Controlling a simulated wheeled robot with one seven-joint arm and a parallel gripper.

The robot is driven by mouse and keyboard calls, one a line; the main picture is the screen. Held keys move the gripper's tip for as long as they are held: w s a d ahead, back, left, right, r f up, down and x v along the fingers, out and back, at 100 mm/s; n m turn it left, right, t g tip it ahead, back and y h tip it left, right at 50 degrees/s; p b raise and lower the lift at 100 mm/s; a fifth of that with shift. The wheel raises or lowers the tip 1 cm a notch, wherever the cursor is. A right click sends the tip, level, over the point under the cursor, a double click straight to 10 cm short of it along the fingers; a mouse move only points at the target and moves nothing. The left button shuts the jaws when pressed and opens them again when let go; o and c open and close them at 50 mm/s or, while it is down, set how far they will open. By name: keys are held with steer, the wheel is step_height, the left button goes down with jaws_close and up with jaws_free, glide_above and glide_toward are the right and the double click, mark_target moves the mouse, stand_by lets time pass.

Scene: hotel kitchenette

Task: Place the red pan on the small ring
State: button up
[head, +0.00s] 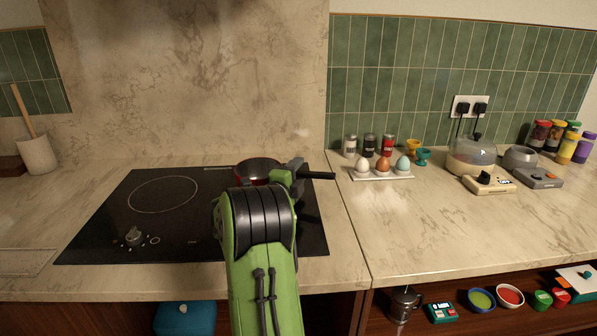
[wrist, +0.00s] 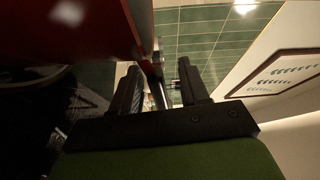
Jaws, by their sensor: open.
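The red pan (head: 258,169), dark inside with a black handle (head: 318,175) pointing right, is at the back right of the black hob (head: 120,205). In the wrist view the red pan (wrist: 65,25) fills the upper left. My gripper (head: 292,171) is at the handle beside the pan; in the wrist view my gripper (wrist: 160,80) is open, with the handle part (wrist: 152,68) showing between its fingers. A large ring (head: 163,195) shows at the hob's left. I see no small ring; my arm and the pan cover the hob's right part. Whether the pan touches the hob is unclear.
A knob (head: 134,237) stands at the hob's front left. Right of the hob are an egg tray (head: 381,174) with three eggs, several spice jars (head: 369,145), and an egg cooker (head: 471,155). The front right counter (head: 450,220) is clear.

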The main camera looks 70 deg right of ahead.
steer(key=a, duration=0.6)
steer(key=shift+w+a, duration=0.1)
steer(key=shift+a, duration=0.2)
